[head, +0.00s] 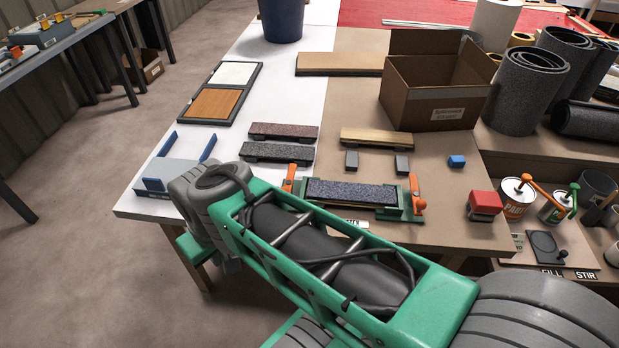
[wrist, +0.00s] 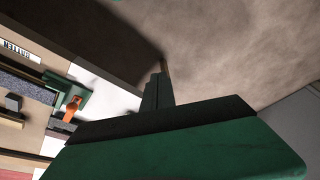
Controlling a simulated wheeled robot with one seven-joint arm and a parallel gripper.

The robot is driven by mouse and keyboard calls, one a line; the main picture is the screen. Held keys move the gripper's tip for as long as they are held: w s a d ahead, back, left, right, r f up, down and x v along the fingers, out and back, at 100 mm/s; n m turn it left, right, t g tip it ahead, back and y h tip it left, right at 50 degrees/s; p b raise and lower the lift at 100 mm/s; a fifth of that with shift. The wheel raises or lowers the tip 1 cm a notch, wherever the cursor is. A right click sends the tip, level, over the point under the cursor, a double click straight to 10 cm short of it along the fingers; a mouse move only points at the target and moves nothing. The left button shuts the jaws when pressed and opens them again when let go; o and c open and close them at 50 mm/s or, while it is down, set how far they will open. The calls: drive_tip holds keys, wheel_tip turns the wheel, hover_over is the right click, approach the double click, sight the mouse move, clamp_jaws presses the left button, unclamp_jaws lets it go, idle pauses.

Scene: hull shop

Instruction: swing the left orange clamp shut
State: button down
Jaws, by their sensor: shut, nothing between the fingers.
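The left orange clamp (head: 289,178) stands at the left end of a green fixture (head: 326,203) near the table's front edge. The fixture holds a dark speckled strip (head: 350,192). My arm partly covers the clamp's lower part. The right orange clamp (head: 415,194) is at the other end. In the wrist view the left clamp (wrist: 72,108) shows at the left on its green base (wrist: 68,92). My gripper (wrist: 158,82) is shut and empty, apart from the clamp, with floor behind its tips. In the head view my arm hides the gripper.
A blue-and-grey stand (head: 172,172) lies left of the fixture. Two speckled blocks (head: 283,132) lie behind it. An open cardboard box (head: 433,95) stands at the back right. A red block (head: 485,205) and paint cans (head: 516,194) are to the right.

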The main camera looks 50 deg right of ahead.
drive_tip(key=w+d+m+y, duration=0.1)
drive_tip(key=w+d+m, duration=0.2)
drive_tip(key=d, duration=0.4)
drive_tip(key=w+d+m+y, duration=0.1)
drive_tip(key=w+d+m, duration=0.25)
drive_tip(key=d, duration=0.45)
drive_tip(key=s+d+r+m+t, duration=0.1)
drive_tip(key=s+d+m+t, duration=0.1)
drive_tip(key=s+d, duration=0.3)
drive_tip(key=s+d+m+t+y, duration=0.1)
drive_tip(key=s+d+m, duration=0.3)
drive_tip(key=d, duration=0.8)
drive_tip(key=shift+s+d+r+t+y, duration=0.15)
drive_tip(key=shift+s+r+t+y, duration=0.2)
drive_tip(key=shift+s+t, duration=0.55)
drive_tip(key=shift+m, duration=0.25)
drive_tip(key=w+r+b+x, duration=0.1)
drive_tip(key=x, duration=1.2)
drive_tip(key=shift+w+a+r, duration=0.15)
drive_tip(key=shift+w+a, duration=0.1)
drive_tip(key=shift+a, duration=0.15)
